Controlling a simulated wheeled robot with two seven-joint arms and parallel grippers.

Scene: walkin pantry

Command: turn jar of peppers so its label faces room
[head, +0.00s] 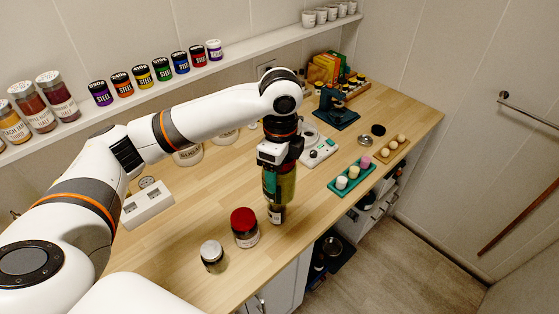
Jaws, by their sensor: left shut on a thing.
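My left gripper (280,178) points down over the front part of the wooden counter, right of the middle. It is shut on a glass jar with yellow-green contents (288,188), which I take to be the jar of peppers. The jar looks upright. The gripper hides its top and much of its side, and I cannot read a label on it. A small dark jar with a pale label (276,214) shows just below it; I cannot tell whether they touch. My right gripper is not in view.
A red-lidded jar (245,228) and a grey-lidded jar (212,257) stand left of the held jar. A wall shelf (225,66) holds several jars.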

